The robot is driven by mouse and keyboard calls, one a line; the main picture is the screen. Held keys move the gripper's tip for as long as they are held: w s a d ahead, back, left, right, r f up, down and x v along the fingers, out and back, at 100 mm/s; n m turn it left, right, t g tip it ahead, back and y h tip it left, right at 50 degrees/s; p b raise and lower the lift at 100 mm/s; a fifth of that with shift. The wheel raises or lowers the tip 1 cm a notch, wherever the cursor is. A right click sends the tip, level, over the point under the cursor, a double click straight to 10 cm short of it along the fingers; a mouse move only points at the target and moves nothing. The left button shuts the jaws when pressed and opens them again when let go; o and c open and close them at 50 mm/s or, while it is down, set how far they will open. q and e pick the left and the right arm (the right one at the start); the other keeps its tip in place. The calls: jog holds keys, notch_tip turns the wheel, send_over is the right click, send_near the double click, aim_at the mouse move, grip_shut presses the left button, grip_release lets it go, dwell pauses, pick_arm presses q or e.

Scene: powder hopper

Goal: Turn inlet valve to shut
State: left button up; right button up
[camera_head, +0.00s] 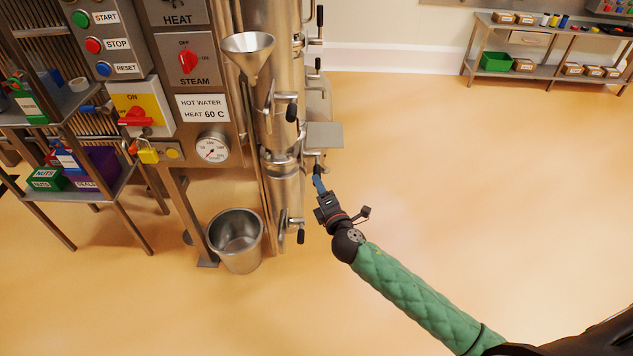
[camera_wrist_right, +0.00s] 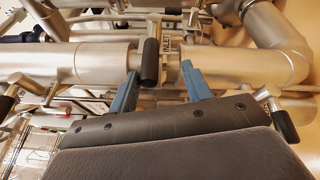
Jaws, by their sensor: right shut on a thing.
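The inlet valve's lever (camera_wrist_right: 149,62) has a black grip and stands upright in the right wrist view, beside a small label (camera_wrist_right: 167,42) that seems to read INLET. In the head view, my right gripper (camera_head: 318,181) reaches the lower right side of the steel hopper column (camera_head: 282,185). The lever is mostly hidden there by the fingers. My left gripper is not in view.
Other black-gripped levers stick out nearby, one on the column front (camera_head: 291,112) and one lower down (camera_head: 300,236). A steel plate (camera_head: 324,135) juts out just above my gripper. A steel bucket (camera_head: 237,240) stands left of the column. The floor to the right is clear.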

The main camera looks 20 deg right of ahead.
jog(key=s, duration=0.3)
jog(key=shift+d+f, duration=0.15)
jog(key=shift+d, duration=0.05)
dwell(0.6)
